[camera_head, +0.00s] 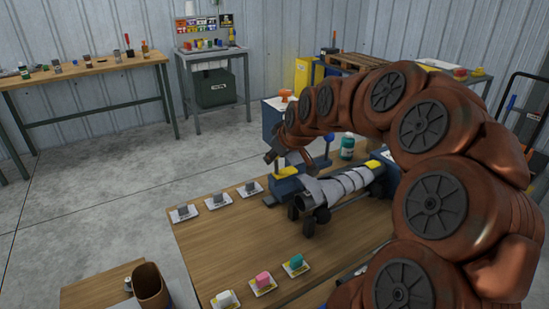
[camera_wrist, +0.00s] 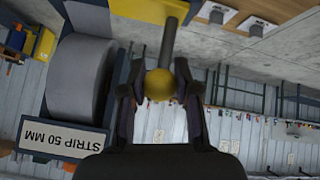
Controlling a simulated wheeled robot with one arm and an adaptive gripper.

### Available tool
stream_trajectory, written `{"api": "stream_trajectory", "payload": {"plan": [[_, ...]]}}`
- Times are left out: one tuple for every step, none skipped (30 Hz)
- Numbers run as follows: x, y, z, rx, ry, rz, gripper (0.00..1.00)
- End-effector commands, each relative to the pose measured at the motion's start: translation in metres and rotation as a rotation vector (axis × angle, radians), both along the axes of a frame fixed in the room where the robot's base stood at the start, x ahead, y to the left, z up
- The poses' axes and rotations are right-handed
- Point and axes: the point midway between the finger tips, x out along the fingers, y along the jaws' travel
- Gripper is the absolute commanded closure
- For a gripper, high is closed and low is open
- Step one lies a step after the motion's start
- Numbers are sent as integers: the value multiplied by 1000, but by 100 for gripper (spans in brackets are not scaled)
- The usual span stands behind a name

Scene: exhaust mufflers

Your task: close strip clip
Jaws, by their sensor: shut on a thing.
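In the wrist view a yellow ball knob (camera_wrist: 160,85) sits on a dark grey rod between my two fingers. My gripper (camera_wrist: 160,92) is closed around the knob, with a finger on each side. A yellow part (camera_wrist: 160,10), which may belong to the strip clip, lies at the rod's far end. To the left is a grey roll (camera_wrist: 77,75) in a blue holder with a "STRIP 50 MM" label (camera_wrist: 65,138). In the head view my gripper (camera_head: 277,155) is above the wooden bench by the blue fixture; its fingertips and the knob are too small to make out.
A grey, banded muffler (camera_head: 345,185) lies in the blue fixture on the bench (camera_head: 225,240). Several cards hold small grey blocks (camera_head: 217,196) at the left and coloured blocks (camera_head: 263,281) in front. A green-labelled bottle (camera_head: 347,147) stands behind. The bench middle is clear.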

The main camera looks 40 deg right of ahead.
Motion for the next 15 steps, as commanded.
{"api": "stream_trajectory", "payload": {"plan": [[0, 0, 0, 0, -2, -1, 100], [0, 0, 0, 0, -3, -1, 100], [0, 0, 0, 0, -3, -1, 100], [0, 0, 0, 0, -3, -1, 100], [0, 0, 0, 0, -3, -1, 100], [0, 0, 0, 0, -3, -1, 100], [0, 0, 0, 0, -3, -1, 100], [0, 0, 0, 0, -3, 0, 100], [0, 0, 0, 0, -3, 0, 100], [0, 0, 0, 0, -3, 0, 100], [0, 0, 0, 0, -3, 0, 100], [0, 0, 0, 0, -3, 0, 67], [0, 0, 0, 0, -3, 0, 64], [0, 0, 0, -1, -2, 0, 61], [0, 0, 0, -1, -2, 0, 57]]}}
